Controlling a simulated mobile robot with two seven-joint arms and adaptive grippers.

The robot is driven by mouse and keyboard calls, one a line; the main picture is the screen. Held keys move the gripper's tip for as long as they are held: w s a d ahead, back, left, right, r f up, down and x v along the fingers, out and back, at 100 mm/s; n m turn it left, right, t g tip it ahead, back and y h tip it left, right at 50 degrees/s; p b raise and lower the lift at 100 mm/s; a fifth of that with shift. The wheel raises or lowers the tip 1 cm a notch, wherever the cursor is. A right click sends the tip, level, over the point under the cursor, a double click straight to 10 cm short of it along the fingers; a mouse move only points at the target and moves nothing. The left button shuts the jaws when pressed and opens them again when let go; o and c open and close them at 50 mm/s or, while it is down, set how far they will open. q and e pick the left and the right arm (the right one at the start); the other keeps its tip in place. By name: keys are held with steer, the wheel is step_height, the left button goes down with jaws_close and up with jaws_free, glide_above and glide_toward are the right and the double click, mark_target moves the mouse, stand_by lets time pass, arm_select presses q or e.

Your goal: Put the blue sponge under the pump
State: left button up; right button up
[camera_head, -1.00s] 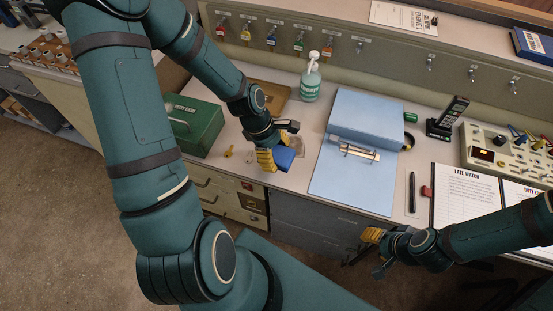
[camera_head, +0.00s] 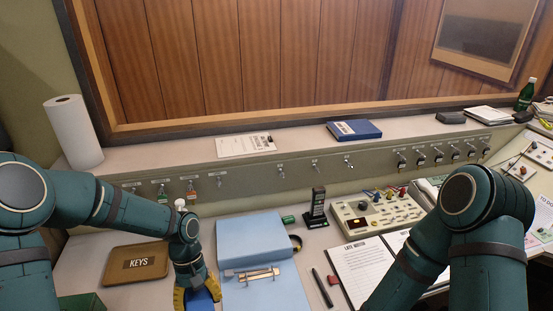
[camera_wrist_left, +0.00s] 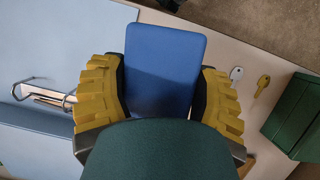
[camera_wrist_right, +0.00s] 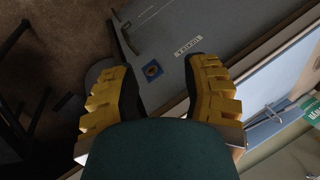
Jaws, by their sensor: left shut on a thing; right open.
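My left gripper (camera_head: 196,292) is shut on the blue sponge (camera_wrist_left: 165,62), which sits between its yellow fingers in the left wrist view. In the head view only part of the sponge (camera_head: 204,299) shows, low at the bottom edge between the keys tray and the blue binder. The white pump top (camera_head: 180,203) shows just behind my left wrist, which hides most of the bottle. My right gripper (camera_wrist_right: 162,72) is open and empty, over the floor and grey drawers.
The brown keys tray (camera_head: 138,265) lies left of my left gripper, the blue binder (camera_head: 255,246) right of it. A green box (camera_head: 80,303) is at the lower left. A handset (camera_head: 317,207), a control box (camera_head: 375,213) and paper sheets (camera_head: 358,268) stand further right.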

arm_select(q)
steer(key=m, duration=0.1)
steer(key=w+m+y, duration=0.1)
steer(key=d+m, duration=0.1)
steer(key=m, duration=0.1)
steer(key=shift+w+y, duration=0.25)
steer(key=shift+y, duration=0.05)
stand_by(1.0)
steer(key=m, duration=0.1)
steer(key=w+a+m+y, duration=0.1)
steer(key=shift+m, duration=0.3)
steer(key=w+a+m+t+y+p, duration=0.1)
steer(key=w+a+m+t+y, duration=0.4)
steer(key=m, duration=0.8)
steer(key=shift+g+h, duration=0.9)
steer(key=f, duration=0.3)
steer(key=w+f+b, duration=0.1)
steer(key=f, duration=0.2)
steer(key=d+f+b, duration=0.1)
steer(key=f, duration=0.2)
steer(key=shift+w, duration=0.3)
steer(key=shift+f, duration=0.2)
